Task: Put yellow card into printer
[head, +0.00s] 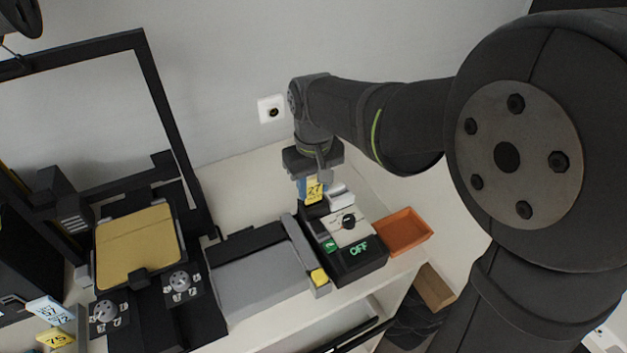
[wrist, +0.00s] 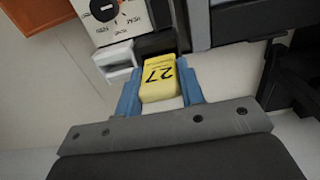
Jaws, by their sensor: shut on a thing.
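A yellow card (head: 314,189) marked "27" is between the blue fingers of my gripper (head: 312,188), which is shut on it. The wrist view shows the card (wrist: 158,80) gripped from both sides by the fingers of my gripper (wrist: 158,88). Its far end is close to the black back part of a control box (head: 357,263); I cannot tell whether they touch. A printer-like machine with a black frame (head: 160,95) and a gold plate (head: 137,245) stands at the left. No card slot on it can be made out.
The control box has a dial, a green button and an "OFF" display. An orange tray (head: 428,233) is to its right, a grey flat unit (head: 262,285) to its left. White and yellow number tags (head: 55,338) lie at lower left. The white surface behind the box is clear.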

